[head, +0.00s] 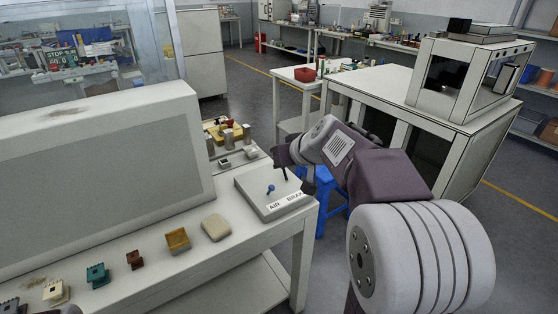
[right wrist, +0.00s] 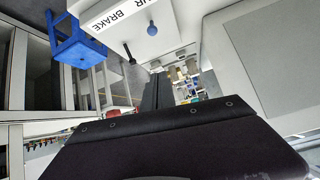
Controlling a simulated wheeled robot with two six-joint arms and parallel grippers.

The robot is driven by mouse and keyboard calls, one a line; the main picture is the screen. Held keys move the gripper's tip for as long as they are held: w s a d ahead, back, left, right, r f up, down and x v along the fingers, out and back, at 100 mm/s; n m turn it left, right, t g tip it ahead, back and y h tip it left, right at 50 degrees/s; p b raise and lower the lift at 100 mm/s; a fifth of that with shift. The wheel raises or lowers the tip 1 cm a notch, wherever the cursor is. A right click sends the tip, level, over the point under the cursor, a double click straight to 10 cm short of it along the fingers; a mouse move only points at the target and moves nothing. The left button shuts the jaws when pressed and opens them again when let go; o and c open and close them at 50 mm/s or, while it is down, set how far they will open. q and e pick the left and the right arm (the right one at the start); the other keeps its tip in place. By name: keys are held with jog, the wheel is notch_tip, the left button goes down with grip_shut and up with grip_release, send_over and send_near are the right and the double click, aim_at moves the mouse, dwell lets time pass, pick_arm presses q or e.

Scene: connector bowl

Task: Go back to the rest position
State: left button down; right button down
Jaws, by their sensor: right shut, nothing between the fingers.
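My right arm reaches in from the right in the head view, and my right gripper (head: 290,160) is above the right end of the white bench (head: 240,240). It is shut and empty, apart from the surfaces below. In the right wrist view its dark fingers (right wrist: 157,92) are together. The box also shows in the right wrist view (right wrist: 150,42), with a blue knob (right wrist: 180,29). My left gripper cannot be made out.
Several small connectors, including a teal one (head: 97,275) and a tan one (head: 177,240), line the bench front. A grey panel (head: 100,180) stands behind them. A blue stool (head: 324,200) is beyond my right arm. Open floor (head: 265,90) lies behind.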

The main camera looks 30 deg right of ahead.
jog(key=shift+w, duration=0.1)
jog(key=s+a+f+n+g+y, duration=0.2)
jog(key=s+a+f+n+g, duration=0.25)
jog(key=a+f, duration=0.85)
jog(key=s+f+m+g+h, duration=0.2)
jog(key=s+f+g, duration=0.2)
jog(key=s+f, duration=1)
notch_tip(320, 180, up, 19)
jog(key=d+m+p, duration=0.1)
jog(key=p, duration=1.5)
jog(key=shift+s, duration=0.35)
jog(key=shift+f, duration=0.1)
